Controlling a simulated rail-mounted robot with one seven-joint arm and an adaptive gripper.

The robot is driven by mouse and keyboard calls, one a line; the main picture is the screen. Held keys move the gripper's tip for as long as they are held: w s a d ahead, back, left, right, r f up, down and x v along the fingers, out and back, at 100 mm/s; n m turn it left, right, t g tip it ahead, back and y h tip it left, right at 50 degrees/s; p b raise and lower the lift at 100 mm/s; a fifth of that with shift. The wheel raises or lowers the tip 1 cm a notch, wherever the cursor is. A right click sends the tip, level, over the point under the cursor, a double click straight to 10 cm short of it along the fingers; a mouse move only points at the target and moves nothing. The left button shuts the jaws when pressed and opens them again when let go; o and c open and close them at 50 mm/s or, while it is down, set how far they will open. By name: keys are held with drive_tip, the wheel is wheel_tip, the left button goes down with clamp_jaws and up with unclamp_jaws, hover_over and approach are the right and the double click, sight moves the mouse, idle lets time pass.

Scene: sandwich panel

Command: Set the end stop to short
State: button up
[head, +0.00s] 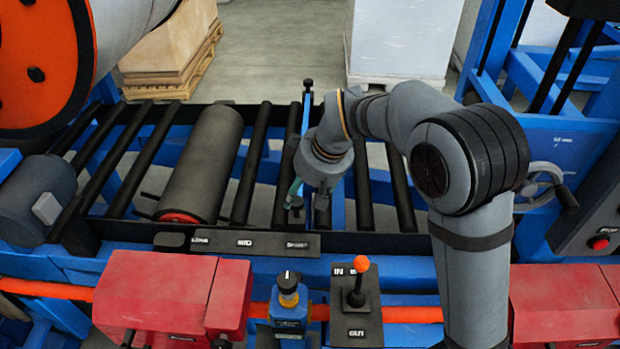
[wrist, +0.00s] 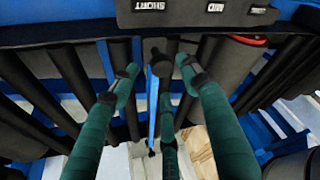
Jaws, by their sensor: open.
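The end stop (head: 307,112) is a thin blue bar lying across the roller bed. It runs behind my gripper, and in the wrist view the bar (wrist: 153,105) lies below the fingers. The position strip (head: 262,243) reads LONG, MID and SHORT from left to right. It also shows in the wrist view (wrist: 185,12), reversed, with SHORT nearest the bar. My gripper (head: 297,199) is open, with teal fingers pointing down at the bar's near end. In the wrist view my gripper (wrist: 159,71) has its fingertips apart; whether they touch the knob is unclear.
A dark drum with a red end (head: 205,165) lies left of the bar. An orange-knobbed IN/OUT lever (head: 359,285) and a selector knob (head: 288,287) stand in front. Red housings (head: 170,295) flank them. A handwheel (head: 543,185) is at right.

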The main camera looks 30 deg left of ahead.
sight(297, 202)
drive_tip(key=v, duration=0.9)
drive_tip(key=x, duration=1.2)
drive_tip(key=shift+a+f, duration=0.1)
drive_tip(key=shift+a, duration=0.15)
drive_tip(key=shift+s+a, duration=0.15)
drive_tip(key=shift+s, duration=0.1)
drive_tip(key=shift+w, duration=0.1)
